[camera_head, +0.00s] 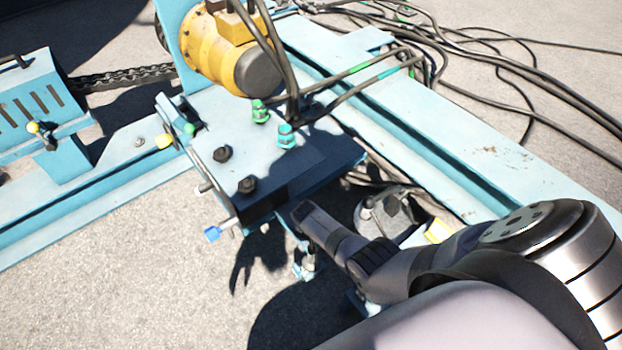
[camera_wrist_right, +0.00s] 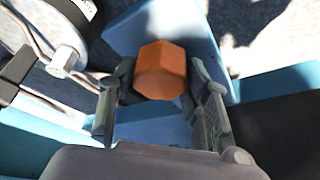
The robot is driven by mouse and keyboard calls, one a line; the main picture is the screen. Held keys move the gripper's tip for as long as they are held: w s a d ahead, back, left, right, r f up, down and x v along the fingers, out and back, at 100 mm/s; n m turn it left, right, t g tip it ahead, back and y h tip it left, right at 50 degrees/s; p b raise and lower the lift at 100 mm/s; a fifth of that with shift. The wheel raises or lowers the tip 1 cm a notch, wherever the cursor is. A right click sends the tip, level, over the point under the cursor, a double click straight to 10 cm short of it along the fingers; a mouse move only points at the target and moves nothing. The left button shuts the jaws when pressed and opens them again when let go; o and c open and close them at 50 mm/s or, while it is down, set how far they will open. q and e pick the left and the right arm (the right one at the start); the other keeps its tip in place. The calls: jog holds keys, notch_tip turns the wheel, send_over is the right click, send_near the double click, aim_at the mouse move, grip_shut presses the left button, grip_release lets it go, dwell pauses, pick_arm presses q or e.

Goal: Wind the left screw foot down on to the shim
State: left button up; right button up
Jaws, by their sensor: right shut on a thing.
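My right gripper (camera_wrist_right: 161,82) is shut on an orange hexagonal head (camera_wrist_right: 162,66), with one finger on each side of it. The head stands over a pale blue plate (camera_wrist_right: 195,40). In the head view my right gripper (camera_head: 308,217) is beside the dark front edge of the blue machine block, and the orange head cannot be made out there. A small pale blue foot-like part (camera_head: 302,270) shows low beside the gripper; I cannot tell whether it belongs to the screw foot. I cannot make out the shim. My left gripper is not in view.
A long blue beam (camera_head: 450,140) and loose black cables (camera_head: 510,70) lie to the right. Clear ground lies at lower left.

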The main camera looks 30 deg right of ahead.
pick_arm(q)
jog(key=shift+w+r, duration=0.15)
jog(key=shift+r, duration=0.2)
pick_arm(e)
jog(key=shift+m, duration=0.3)
jog(key=o, duration=1.1)
jog(key=shift+o, duration=0.2)
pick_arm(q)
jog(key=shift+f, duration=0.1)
pick_arm(e)
jog(key=shift+r, duration=0.1)
jog(key=v, duration=1.1)
jog(key=shift+a+r, duration=0.3)
jog(key=shift+r, duration=0.05)
